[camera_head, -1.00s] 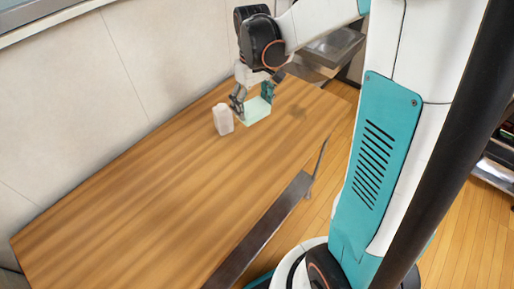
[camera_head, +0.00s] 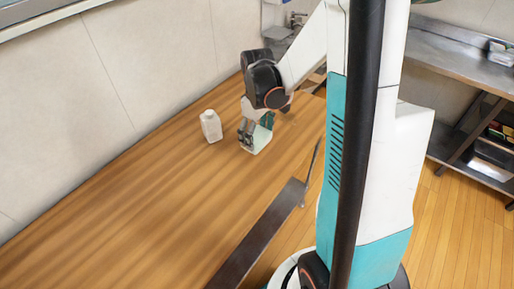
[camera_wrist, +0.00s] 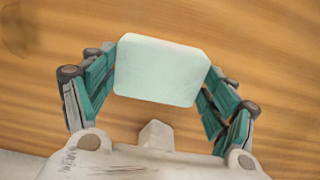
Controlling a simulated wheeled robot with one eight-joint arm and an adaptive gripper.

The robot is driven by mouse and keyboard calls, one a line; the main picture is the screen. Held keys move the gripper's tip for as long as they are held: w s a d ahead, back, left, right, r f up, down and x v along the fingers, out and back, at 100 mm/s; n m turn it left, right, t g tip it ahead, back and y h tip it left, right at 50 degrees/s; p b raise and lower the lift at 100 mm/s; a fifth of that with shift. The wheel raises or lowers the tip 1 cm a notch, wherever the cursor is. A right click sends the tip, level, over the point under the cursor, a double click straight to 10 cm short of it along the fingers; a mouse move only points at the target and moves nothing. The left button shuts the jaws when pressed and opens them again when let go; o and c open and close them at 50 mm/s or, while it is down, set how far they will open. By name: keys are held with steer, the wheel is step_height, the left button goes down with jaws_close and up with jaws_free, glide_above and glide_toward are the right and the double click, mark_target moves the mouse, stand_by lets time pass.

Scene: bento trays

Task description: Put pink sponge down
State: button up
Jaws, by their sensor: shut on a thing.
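I see no pink sponge; the thing in my gripper (camera_head: 256,136) is a pale mint-green block with rounded corners (camera_head: 261,144). In the wrist view the block (camera_wrist: 161,72) sits between my two teal-and-grey fingers, which are shut on its left and right sides. In the head view my gripper points down over the wooden table (camera_head: 130,210), and the block is at or just above the top; I cannot tell whether it touches. My fingers and wrist hide part of the block.
A white bottle (camera_head: 211,126) stands upright on the table, left of my gripper and apart from it. The table is clear on the left and in front. A wall runs along its back. A metal shelf unit (camera_head: 460,70) stands at the far right.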

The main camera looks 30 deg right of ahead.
mark_target(257, 144)
steer(key=shift+f+b, duration=0.75)
steer(key=shift+f, duration=1.85)
steer(key=shift+f, duration=0.1)
steer(key=o, duration=0.7)
step_height(257, 144, up, 12)
steer(key=p, duration=0.4)
